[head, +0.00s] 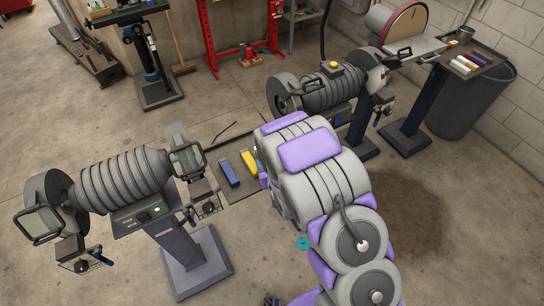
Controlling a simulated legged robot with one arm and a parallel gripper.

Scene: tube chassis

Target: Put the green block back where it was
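I cannot make out a green block in the head view. A blue block (229,174) and a yellow block (249,163) lie side by side on a dark flat board or tray (240,194) in the middle of the picture. My own grey and purple arm fills the centre right and covers the board's right side. My gripper is hidden behind the arm, so I cannot tell what it holds.
A ribbed grey machine on a pedestal (122,182) stands at the left, and a similar one (330,90) behind the board. A shelf with several small blocks (466,64) is at the upper right, above a dark bin (470,105). The concrete floor (90,130) is clear at the left.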

